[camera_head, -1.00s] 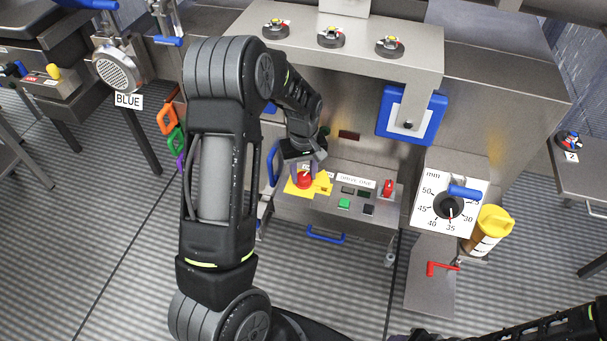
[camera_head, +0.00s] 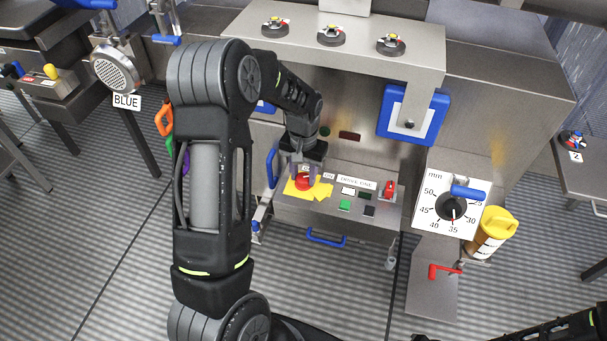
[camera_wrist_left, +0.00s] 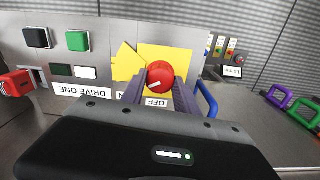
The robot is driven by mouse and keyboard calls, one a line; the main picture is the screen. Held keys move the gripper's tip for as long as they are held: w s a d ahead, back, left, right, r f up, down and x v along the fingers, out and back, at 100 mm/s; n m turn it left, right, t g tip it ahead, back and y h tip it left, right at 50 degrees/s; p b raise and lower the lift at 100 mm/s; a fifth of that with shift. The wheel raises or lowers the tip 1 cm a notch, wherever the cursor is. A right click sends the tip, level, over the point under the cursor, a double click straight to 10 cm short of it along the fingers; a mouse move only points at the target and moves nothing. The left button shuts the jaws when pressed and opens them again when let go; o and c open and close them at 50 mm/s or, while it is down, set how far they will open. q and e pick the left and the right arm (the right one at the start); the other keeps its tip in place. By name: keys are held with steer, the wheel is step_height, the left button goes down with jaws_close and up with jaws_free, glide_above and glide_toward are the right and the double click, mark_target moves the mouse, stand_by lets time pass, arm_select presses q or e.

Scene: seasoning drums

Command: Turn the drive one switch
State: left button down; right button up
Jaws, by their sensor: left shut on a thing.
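The red round knob (camera_head: 304,182) sits on a yellow plate (camera_head: 323,190) at the left end of the control panel labelled DRIVE ONE (camera_head: 357,182). It also shows in the left wrist view (camera_wrist_left: 160,76), with a white mark on its face and an OFF label (camera_wrist_left: 157,102) beside it. My left gripper (camera_head: 304,172) reaches down onto this knob. In the wrist view its fingers (camera_wrist_left: 160,88) lie on both sides of the knob and are shut on it. The fingers partly hide the knob's sides. My right gripper is not in view.
Green (camera_head: 345,205) and black (camera_head: 369,210) buttons and another red switch (camera_head: 389,188) lie to the right on the panel. A blue handle (camera_head: 271,167) stands close left of the gripper. A dial box (camera_head: 425,200) and a yellow-lidded jar (camera_head: 493,228) are further right.

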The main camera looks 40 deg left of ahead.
mark_target(304, 177)
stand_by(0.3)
arm_select(q)
steer(key=c, duration=0.9)
jaws_free()
step_height(304, 177, up, 8)
steer(key=shift+f, duration=0.1)
